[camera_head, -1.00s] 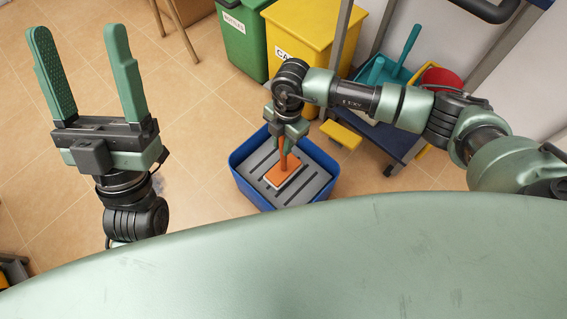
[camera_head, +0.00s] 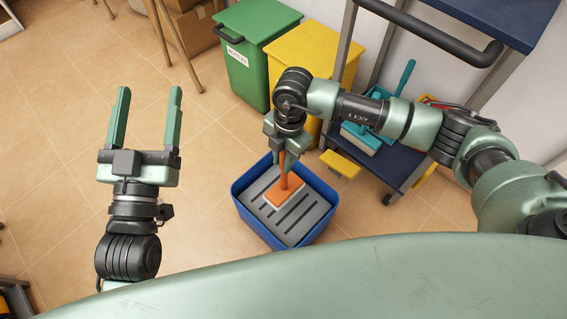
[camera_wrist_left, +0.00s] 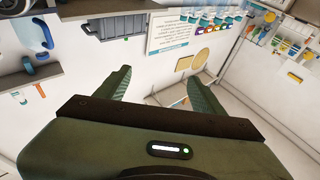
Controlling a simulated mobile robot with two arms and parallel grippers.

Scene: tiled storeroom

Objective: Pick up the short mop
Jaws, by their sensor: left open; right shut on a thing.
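The short mop (camera_head: 285,188) has an orange handle and a flat orange head with a pale edge. It is upright over the slatted grey insert of the blue bucket (camera_head: 250,222). I cannot tell whether its head touches the slats. My right gripper (camera_head: 287,155) points down and is shut on the top of the orange handle, which its fingers partly hide. My left gripper (camera_head: 146,100) is open and empty, fingers raised, left of the bucket. Its two green fingers (camera_wrist_left: 160,92) also show in the left wrist view, with nothing between them.
A green bin (camera_head: 243,60) and a yellow bin (camera_head: 312,60) stand behind the bucket. A dark blue cart shelf (camera_head: 395,172) at the right holds a teal tool (camera_head: 404,77). A yellow block (camera_head: 340,164) is beside the bucket. The tiled floor at the left is mostly clear.

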